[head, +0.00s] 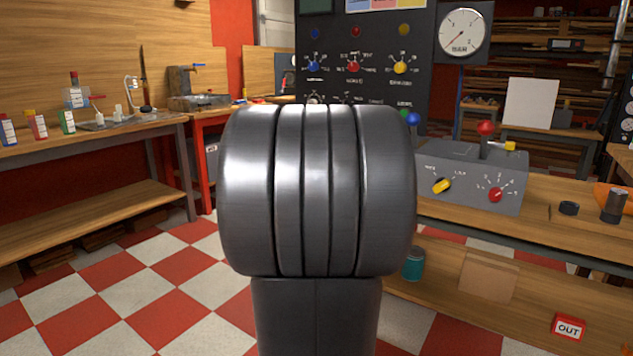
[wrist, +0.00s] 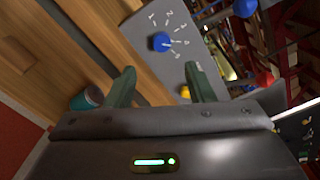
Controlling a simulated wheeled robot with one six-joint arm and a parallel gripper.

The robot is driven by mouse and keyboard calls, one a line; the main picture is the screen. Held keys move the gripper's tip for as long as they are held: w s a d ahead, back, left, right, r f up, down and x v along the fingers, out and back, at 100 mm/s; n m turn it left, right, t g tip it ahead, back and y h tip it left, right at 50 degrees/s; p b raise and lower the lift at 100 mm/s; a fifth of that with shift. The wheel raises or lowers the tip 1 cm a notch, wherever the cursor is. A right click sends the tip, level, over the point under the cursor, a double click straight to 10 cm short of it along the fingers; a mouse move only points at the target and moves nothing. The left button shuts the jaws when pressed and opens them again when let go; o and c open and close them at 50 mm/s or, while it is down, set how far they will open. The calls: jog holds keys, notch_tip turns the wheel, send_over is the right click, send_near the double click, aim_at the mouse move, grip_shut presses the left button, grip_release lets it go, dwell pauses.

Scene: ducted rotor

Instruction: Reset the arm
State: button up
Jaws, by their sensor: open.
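My gripper (wrist: 160,72) shows in the wrist view with its two greenish fingers spread apart and nothing between them. Past the fingertips is a grey panel (wrist: 145,35) with a blue knob (wrist: 161,41) and a numbered dial. The fingers look apart from the knob, though the exact gap cannot be told. In the head view, a large dark grey link of my arm (head: 318,190) stands upright in the middle and hides what lies behind it. My gripper does not show there.
A grey control box (head: 465,165) with yellow and red knobs sits on the right bench (head: 540,230). A dark panel (head: 365,80) stands behind. A teal can (head: 414,263) is on the lower shelf. The left workbench (head: 100,140) holds small items. The checkered floor at left is clear.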

jog(key=b+x, duration=0.1)
jog(key=x, duration=0.9)
jog(key=shift+w+d, duration=0.15)
jog(key=shift+d, duration=0.1)
jog(key=shift+a+r+n+p, duration=0.2)
jog(key=shift+r+n+p, duration=0.15)
jog(key=shift+n, duration=0.35)
jog(key=shift+n+p, duration=0.35)
jog(key=shift+n, duration=0.15)
jog(key=n+p, duration=0.2)
jog(key=n, duration=0.1)
jog(key=n+p, duration=0.2)
jog(key=n, duration=0.2)
jog(key=shift+n, duration=0.4)
jog(key=n+p, duration=0.3)
jog(key=n, duration=0.3)
jog(key=shift+f, duration=0.1)
jog(key=n+p, duration=0.2)
jog(key=n, duration=0.3)
jog(key=shift+f, duration=0.1)
jog(key=shift+s, duration=0.2)
